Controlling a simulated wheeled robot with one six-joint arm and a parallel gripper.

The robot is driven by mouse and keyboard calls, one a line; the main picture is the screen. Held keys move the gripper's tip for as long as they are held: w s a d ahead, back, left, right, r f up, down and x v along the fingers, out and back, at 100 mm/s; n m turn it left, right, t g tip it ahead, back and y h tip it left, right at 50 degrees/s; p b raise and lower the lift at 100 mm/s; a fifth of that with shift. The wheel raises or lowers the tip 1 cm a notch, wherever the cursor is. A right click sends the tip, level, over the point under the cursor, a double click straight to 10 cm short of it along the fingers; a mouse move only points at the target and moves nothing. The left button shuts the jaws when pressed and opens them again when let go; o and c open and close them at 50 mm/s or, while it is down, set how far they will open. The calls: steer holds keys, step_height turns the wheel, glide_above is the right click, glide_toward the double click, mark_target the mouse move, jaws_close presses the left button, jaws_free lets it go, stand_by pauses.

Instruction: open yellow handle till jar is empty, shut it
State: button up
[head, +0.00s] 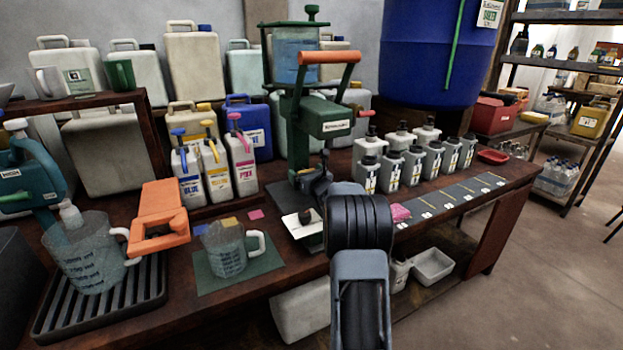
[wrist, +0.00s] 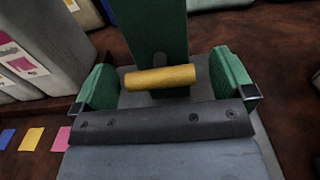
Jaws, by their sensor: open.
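In the wrist view the yellow handle (wrist: 160,78) is a short horizontal bar in front of a green column. My gripper (wrist: 166,68) is open, with one green finger on each side of the handle; there are gaps at both ends, and I see no contact. In the head view my gripper's fingers are mostly hidden behind my arm, low at the front of the green press (head: 325,120). The yellow handle is not visible there. A clear jar (head: 295,62) with a bluish tint sits on top of the press; its fill level is hard to tell.
An orange lever (head: 329,58) juts from the press. A measuring jug (head: 228,250) stands on a green mat, another (head: 85,255) on a slatted tray. Pump bottles (head: 213,160) stand left of the press, several grey bottles (head: 391,170) right. A small scale (head: 300,224) is close by.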

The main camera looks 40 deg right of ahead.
steer(key=s, duration=0.4)
steer(key=s+a, duration=0.1)
steer(key=s, duration=0.4)
steer(key=s+p, duration=0.1)
steer(key=s, duration=0.3)
steer(key=shift+s+a, duration=0.25)
steer(key=shift+a, duration=0.15)
